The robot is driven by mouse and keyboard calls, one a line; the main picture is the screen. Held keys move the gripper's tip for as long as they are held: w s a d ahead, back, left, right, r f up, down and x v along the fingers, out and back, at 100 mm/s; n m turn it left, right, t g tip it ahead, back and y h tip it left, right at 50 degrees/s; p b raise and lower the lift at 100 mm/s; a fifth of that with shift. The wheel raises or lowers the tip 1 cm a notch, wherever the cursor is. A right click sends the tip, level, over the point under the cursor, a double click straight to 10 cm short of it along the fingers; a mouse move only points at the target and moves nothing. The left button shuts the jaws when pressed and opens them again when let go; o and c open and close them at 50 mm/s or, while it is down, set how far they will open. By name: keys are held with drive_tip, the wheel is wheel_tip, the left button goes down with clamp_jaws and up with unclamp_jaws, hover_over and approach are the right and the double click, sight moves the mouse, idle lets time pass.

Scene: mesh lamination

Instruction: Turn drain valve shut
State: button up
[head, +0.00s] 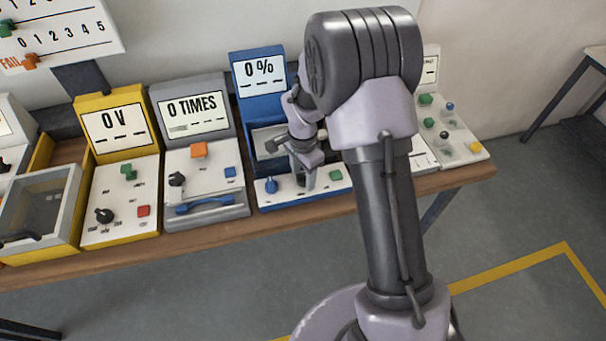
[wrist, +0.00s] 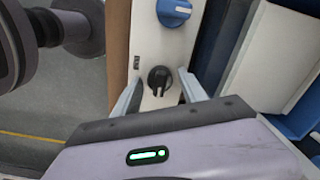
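The blue machine (head: 257,60) with a "0 %" display has a white front panel. On that panel are a blue knob (head: 271,185), a black knob and a green button (head: 336,175). Their labels are too small to read, so I cannot tell which knob is the drain valve. My gripper (head: 303,176) is over the panel's middle, pointing down. In the wrist view my gripper (wrist: 160,74) is open, its fingers either side of the black knob (wrist: 159,78), with gaps showing. The blue knob (wrist: 174,12) sits beyond the fingertips.
A grey "0 TIMES" machine (head: 193,112) and a yellow "0 V" machine (head: 115,125) stand to the left on the wooden bench (head: 140,250). A white panel with colored knobs (head: 446,132) stands to the right, partly behind my arm. The floor in front is clear.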

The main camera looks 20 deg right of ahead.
clamp_jaws()
drive_tip(key=shift+n, duration=0.4)
drive_tip(key=n, duration=0.3)
drive_tip(key=shift+n+p, duration=0.3)
drive_tip(key=shift+n, duration=0.1)
drive_tip(key=n, duration=0.4)
drive_tip(key=shift+p, duration=0.35)
drive_tip(key=n+p, duration=0.1)
drive_tip(key=n, duration=0.8)
drive_tip(key=shift+p, duration=0.4)
drive_tip(key=shift+n, duration=0.3)
